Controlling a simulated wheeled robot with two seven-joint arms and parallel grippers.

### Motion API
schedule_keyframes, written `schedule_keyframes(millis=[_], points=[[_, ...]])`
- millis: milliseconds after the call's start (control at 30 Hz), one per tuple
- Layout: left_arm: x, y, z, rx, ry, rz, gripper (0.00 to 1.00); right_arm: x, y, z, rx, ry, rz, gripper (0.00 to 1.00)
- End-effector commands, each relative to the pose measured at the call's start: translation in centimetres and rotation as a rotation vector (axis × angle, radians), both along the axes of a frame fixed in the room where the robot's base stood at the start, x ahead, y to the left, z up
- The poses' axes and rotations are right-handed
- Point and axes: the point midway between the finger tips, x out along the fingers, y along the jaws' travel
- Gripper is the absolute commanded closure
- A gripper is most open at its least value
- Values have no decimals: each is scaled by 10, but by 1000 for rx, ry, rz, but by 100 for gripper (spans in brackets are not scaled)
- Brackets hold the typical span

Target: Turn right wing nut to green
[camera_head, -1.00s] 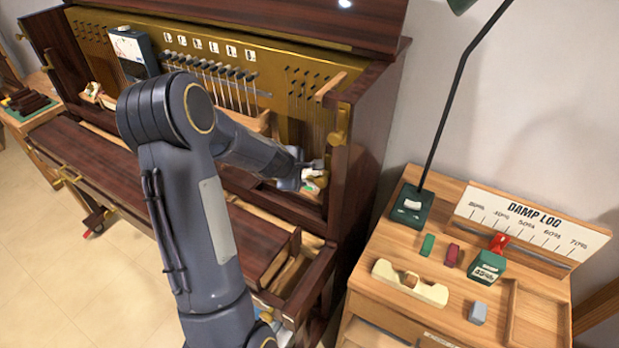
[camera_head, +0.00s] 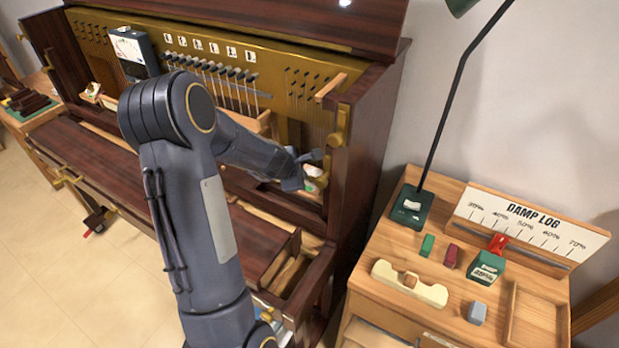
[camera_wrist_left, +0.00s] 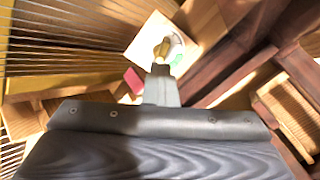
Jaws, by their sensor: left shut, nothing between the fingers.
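The right wing nut (camera_wrist_left: 163,48) is a small brass piece on a white dial plate, seen in the left wrist view. The plate (camera_wrist_left: 142,45) has a green patch (camera_wrist_left: 176,58) at its lower right and a grey patch above it. In the head view the plate's white and green show at the right end of the piano's inside (camera_head: 312,184); the nut is too small to tell there. My left gripper (camera_wrist_left: 160,75) is shut and empty, its tips just below the nut in the wrist view. Whether they touch it is unclear. My right gripper is not in view.
The piano's dark right side wall (camera_head: 358,160) stands close beside my left gripper, with a brass fitting (camera_head: 338,127) above. Strings (camera_wrist_left: 70,35) and a small red block (camera_wrist_left: 133,80) are near. A wooden desk (camera_head: 385,250) with small items stands at right.

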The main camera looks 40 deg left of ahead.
Motion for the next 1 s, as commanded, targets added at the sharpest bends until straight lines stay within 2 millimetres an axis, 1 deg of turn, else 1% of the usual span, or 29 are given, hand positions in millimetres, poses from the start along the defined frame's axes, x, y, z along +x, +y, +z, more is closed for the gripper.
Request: schedule_keyframes(millis=[233, 433, 700, 900, 1000], points=[[0, 0, 0, -15, -1, 16, 100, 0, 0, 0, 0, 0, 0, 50], [0, 0, 0, -202, -21, 242, 100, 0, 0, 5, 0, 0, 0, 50], [0, 0, 0, -222, -24, 267, 100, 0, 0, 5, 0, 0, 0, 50], [0, 0, 0, -408, -44, 490, 100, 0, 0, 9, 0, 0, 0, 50], [0, 0, -1, -424, -46, 509, 100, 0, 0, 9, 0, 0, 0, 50]])
